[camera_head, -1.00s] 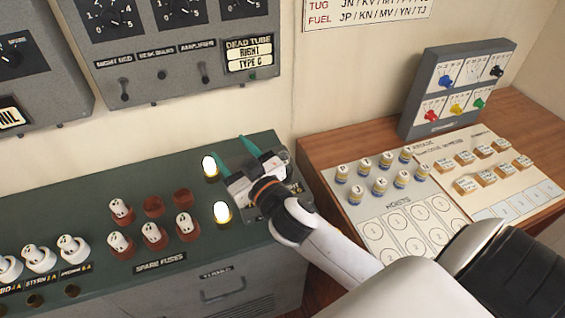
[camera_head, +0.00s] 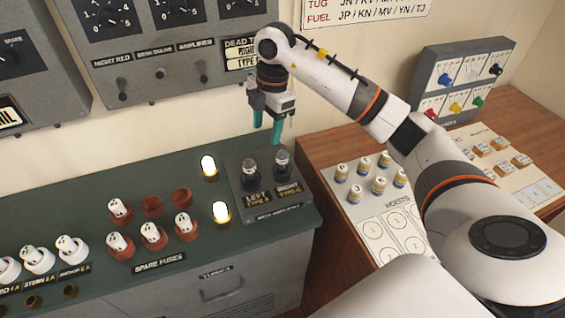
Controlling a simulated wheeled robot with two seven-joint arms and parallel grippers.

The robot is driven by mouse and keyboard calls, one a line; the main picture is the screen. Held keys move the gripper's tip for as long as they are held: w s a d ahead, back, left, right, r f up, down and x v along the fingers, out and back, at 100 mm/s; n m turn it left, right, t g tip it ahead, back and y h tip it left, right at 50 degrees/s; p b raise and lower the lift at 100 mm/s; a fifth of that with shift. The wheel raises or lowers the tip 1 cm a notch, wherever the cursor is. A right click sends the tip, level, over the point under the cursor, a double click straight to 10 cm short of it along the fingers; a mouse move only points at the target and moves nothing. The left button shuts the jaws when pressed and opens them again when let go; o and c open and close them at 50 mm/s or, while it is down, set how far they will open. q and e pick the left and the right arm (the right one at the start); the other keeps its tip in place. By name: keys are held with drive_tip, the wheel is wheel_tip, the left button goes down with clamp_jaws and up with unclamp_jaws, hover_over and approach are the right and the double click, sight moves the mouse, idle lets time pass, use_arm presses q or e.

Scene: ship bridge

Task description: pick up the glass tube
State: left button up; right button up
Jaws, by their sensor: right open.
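Two small dark glass tubes with clear tops stand upright in a grey socket box (camera_head: 268,205) on the green console. The left tube (camera_head: 250,175) is over a label reading LEFT TYPE A. A placard (camera_head: 236,56) on the wall panel, partly hidden by my arm, reads DEAD TUBE. My left gripper is out of view.
Two lit bulbs (camera_head: 209,167) (camera_head: 221,212) stand just left of the socket box. Red spare-fuse holders (camera_head: 153,236) are further left. A wooden desk (camera_head: 328,190) with pegs and a grey switch box (camera_head: 462,80) lies to the right. The wall is close behind.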

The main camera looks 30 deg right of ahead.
sight(282, 150)
drive_tip(key=d, duration=0.1)
drive_tip(key=d+h, duration=0.1)
drive_tip(key=d+r+m, duration=0.1)
drive_tip(key=shift+s+d, duration=0.1)
drive_tip(key=shift+s, duration=0.2)
wheel_tip(282, 150, down, 6)
drive_tip(key=shift+f+p, duration=0.1)
drive_tip(key=shift+p, duration=1.1)
drive_tip(key=shift+s+f+p, duration=0.1)
drive_tip(key=shift+f+p, duration=0.35)
drive_tip(key=shift+f, duration=0.05)
wheel_tip(282, 150, down, 4)
drive_tip(key=shift+s+d+r+p, duration=0.1)
drive_tip(key=shift+s+r+p, duration=0.05)
drive_tip(key=shift+p, duration=0.8)
drive_tip(key=shift+f, duration=0.45)
drive_tip(key=c, duration=1)
